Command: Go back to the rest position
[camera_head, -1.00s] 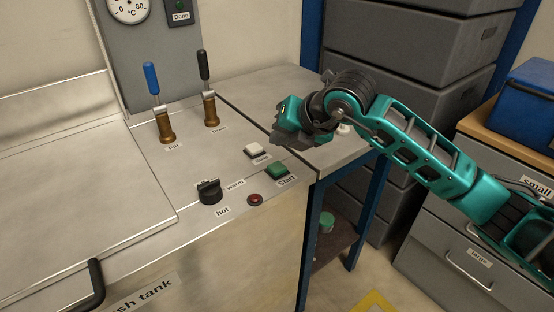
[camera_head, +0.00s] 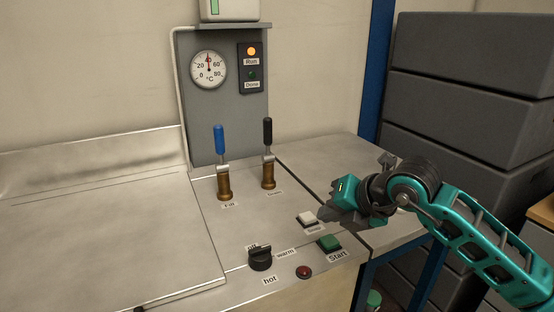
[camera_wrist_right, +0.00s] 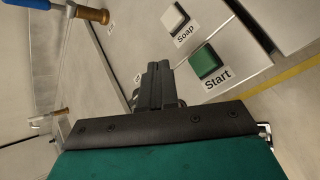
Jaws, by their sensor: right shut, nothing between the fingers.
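My right gripper (camera_head: 340,212) comes in from the right in the head view and hovers over the panel beside the white Soap button (camera_head: 307,219) and the green Start button (camera_head: 329,243). In the right wrist view its fingers (camera_wrist_right: 158,80) are together with nothing between them. The Soap button (camera_wrist_right: 174,17) and Start button (camera_wrist_right: 206,62) lie past the fingertips there, apart from them. My left gripper does not show in either view.
A black off/warm/hot knob (camera_head: 260,258) and a red button (camera_head: 304,272) sit at the panel's front. The blue-handled Fill valve (camera_head: 222,170) and a black-handled valve (camera_head: 268,160) stand behind. The orange Run lamp (camera_head: 251,51) is lit. Grey crates (camera_head: 470,90) are stacked at right.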

